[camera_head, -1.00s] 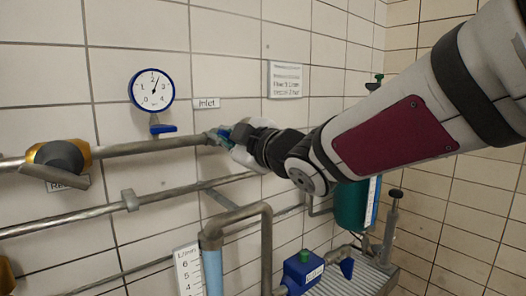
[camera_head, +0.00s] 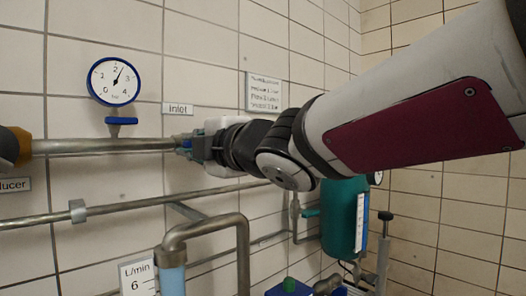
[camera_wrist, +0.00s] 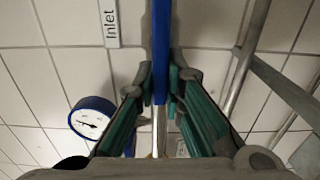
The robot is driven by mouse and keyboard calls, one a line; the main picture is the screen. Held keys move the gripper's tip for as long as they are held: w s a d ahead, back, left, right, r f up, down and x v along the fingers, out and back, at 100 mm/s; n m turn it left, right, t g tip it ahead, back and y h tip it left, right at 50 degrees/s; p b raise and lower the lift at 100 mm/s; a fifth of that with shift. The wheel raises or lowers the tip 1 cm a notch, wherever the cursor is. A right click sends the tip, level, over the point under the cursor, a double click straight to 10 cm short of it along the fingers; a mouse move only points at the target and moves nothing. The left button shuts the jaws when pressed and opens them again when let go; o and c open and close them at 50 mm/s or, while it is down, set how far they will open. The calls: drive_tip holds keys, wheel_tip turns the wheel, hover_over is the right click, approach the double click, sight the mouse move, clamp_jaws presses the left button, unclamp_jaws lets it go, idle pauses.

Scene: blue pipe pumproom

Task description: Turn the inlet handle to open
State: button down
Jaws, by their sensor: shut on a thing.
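The inlet handle is a blue bar. In the wrist view the handle (camera_wrist: 160,60) runs lengthwise between the green-padded fingers of my gripper (camera_wrist: 160,100). In the head view my gripper (camera_head: 192,146) is at the right end of the upper pipe, shut around the handle there. Only a small bit of blue shows at its fingertips, so the handle's angle is mostly hidden in this view. The white label reading "Inlet" (camera_head: 178,109) is on the wall just above, and it also shows in the wrist view (camera_wrist: 109,23).
A pressure gauge (camera_head: 114,82) with a blue rim reads a little above 2, with a small blue lever (camera_head: 121,121) below. A lower pipe (camera_head: 120,207) runs under the gripper. A bent pipe (camera_head: 205,225) and green tank (camera_head: 345,215) stand below and right.

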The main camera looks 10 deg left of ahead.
drive_tip(key=shift+f, duration=0.1)
idle(0.3)
drive_tip(key=c, duration=1.7)
unclamp_jaws()
drive_tip(key=shift+s, duration=0.1)
drive_tip(key=v, duration=1.1)
drive_tip(key=shift+s+d, duration=0.25)
drive_tip(key=shift+d, duration=0.1)
